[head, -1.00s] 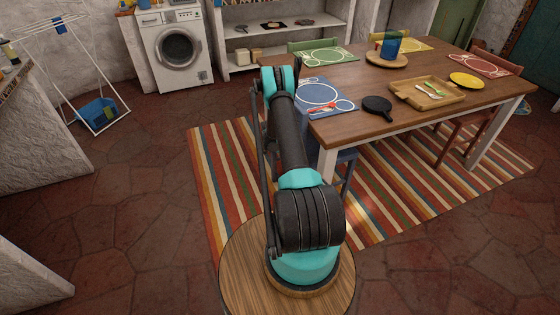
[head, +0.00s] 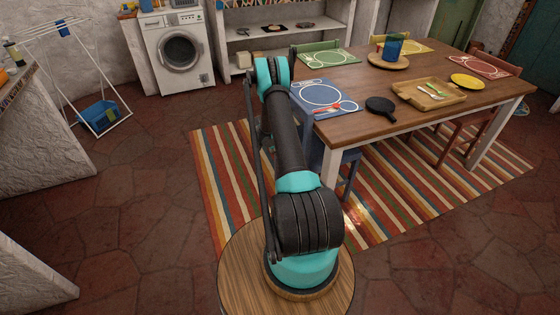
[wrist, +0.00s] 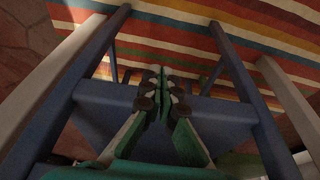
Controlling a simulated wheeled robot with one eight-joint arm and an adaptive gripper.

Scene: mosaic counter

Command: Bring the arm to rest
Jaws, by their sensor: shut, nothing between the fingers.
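My gripper (wrist: 158,93) shows in the wrist view with its fingertips together and nothing between them. It hangs over a blue chair (wrist: 215,115), with blue bars on both sides and the striped rug below. I cannot tell whether it touches the chair. In the head view my arm (head: 288,140) stretches from its round wooden-topped base toward the near left corner of the table. The gripper itself is hidden behind the arm there.
The wooden table (head: 368,127) holds a black pan (head: 380,105), a tray (head: 440,101), a yellow plate (head: 467,81), a blue cup (head: 391,47) and placemats. Open floor (head: 130,200) lies left of the striped rug (head: 205,165).

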